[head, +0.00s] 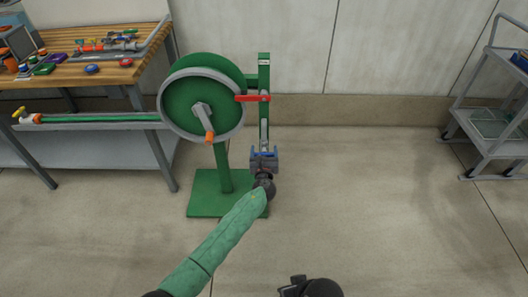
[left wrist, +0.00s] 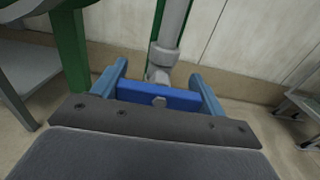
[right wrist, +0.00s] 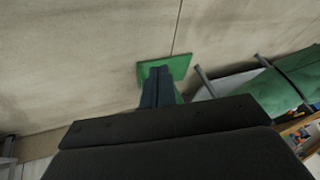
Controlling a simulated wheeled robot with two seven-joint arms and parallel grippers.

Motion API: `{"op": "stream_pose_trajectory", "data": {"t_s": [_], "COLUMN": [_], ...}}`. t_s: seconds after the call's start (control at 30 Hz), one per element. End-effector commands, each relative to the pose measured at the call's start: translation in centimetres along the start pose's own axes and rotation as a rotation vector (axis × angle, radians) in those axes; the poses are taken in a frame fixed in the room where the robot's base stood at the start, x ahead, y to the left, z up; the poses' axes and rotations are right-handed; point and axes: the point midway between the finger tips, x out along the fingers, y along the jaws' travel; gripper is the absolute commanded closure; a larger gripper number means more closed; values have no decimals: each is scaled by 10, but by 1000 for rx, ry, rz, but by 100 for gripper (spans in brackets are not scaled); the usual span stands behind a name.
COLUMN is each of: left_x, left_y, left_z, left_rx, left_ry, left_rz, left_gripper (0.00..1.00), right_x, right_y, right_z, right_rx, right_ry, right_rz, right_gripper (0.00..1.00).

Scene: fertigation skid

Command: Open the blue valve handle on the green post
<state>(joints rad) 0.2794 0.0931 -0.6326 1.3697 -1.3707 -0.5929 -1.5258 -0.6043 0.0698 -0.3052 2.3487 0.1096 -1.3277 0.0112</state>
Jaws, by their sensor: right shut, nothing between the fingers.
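The blue valve handle (left wrist: 158,97) is a flat bar with a bolt in its middle, seen in the left wrist view lying crosswise below a grey pipe. It also shows small in the head view (head: 264,154), low on the green post (head: 264,70). My left gripper (head: 264,149) is at the handle. Its blue fingers (left wrist: 158,85) stand wide apart, one near each end of the bar; I cannot tell whether they touch it. My right gripper (right wrist: 157,72) is shut and empty, with its fingers together, away from the handle near the bottom of the head view.
A red lever (head: 253,98) sits higher on the post. A green reel (head: 201,104) with an orange-gripped crank stands just left. A wooden workbench (head: 120,72) with parts is at left, a grey shelf cart (head: 485,130) at right. The floor between post and cart is clear.

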Motion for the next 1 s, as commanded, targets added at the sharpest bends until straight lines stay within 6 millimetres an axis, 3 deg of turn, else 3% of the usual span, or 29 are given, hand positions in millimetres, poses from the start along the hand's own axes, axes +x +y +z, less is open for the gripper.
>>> {"op": "stream_pose_trajectory", "data": {"t_s": [0.3, 0.37, 0.67, 1.0], "left_x": [0, 0, 0, 0], "left_y": [0, 0, 0, 0], "left_z": [-2, -2, -5, -5], "left_rx": [-24, -44, -236, -548], "left_ry": [0, 0, -1, 0], "left_rz": [0, 0, 0, -1], "left_gripper": [50, 50, 50, 50], "right_x": [4, 12, 101, 212], "right_y": [0, 1, 18, 41], "right_z": [0, 0, 27, 77], "right_rx": [0, 0, 10, 20], "right_ry": [9, 22, 84, 197], "right_rz": [-3, -3, 6, 24], "right_gripper": [100, 100, 100, 100]}}
